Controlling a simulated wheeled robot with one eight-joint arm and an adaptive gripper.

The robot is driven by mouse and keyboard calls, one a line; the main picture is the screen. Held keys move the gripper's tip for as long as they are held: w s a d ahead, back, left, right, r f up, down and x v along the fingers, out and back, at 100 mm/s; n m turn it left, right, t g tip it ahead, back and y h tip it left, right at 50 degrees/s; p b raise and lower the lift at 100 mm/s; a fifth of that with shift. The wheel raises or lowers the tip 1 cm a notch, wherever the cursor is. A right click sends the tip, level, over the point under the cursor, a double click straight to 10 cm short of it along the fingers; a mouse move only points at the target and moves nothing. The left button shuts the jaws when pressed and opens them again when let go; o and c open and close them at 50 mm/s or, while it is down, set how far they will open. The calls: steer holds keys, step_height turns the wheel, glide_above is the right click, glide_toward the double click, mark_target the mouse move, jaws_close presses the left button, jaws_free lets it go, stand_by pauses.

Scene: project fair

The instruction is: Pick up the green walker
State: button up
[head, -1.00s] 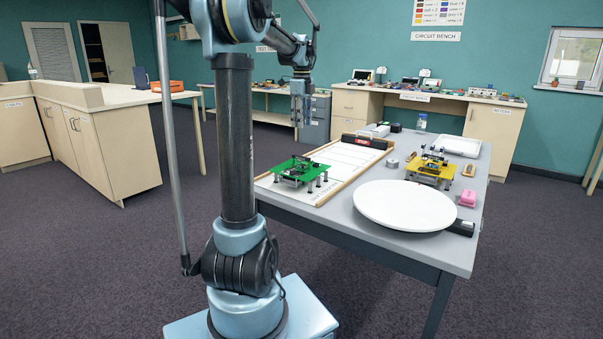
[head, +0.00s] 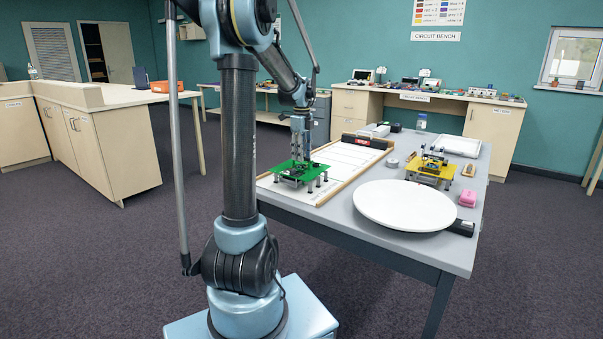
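The green walker (head: 314,170) is a flat green board on several short grey legs. It stands upright on the white track board (head: 335,180) at the left side of the grey table. My gripper (head: 301,157) points down right over the walker's middle, with its fingertips at about the height of the parts on top of the board. The fingers are small here and partly overlap the walker, so I cannot tell their gap or whether they touch it.
A yellow walker (head: 431,170) stands to the right on the grey table (head: 400,248). A white round plate (head: 405,206), a pink block (head: 467,198) and a white tray (head: 461,147) are also there. A black-and-red box (head: 364,141) sits at the track's far end.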

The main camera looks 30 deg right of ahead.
steer(key=shift+f, duration=1.1)
jaws_close()
